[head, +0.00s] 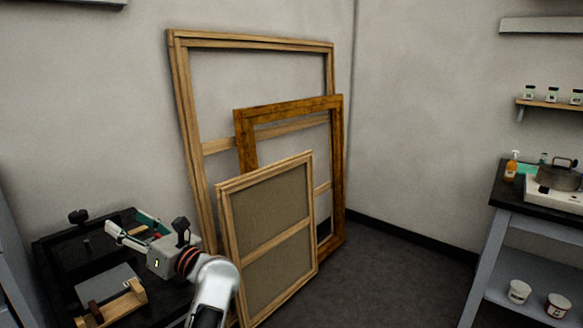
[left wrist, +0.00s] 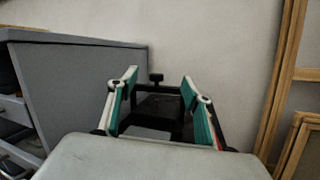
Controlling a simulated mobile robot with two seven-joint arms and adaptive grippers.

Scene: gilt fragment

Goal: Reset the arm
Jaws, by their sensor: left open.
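My left gripper (head: 130,228) reaches in from the bottom of the head view, over a dark table (head: 55,245) at the lower left. Its two green-lined fingers are apart with nothing between them. In the left wrist view the gripper (left wrist: 158,88) also shows open and empty, pointing toward the pale wall. My right gripper is not in either view.
Wooden frames (head: 176,120) lean on the wall right of my left arm. A wooden block tool (head: 128,300) lies on the dark table. A grey cabinet (left wrist: 80,85) stands left in the wrist view. A bench with a pot (head: 560,176) stands at right; floor between is clear.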

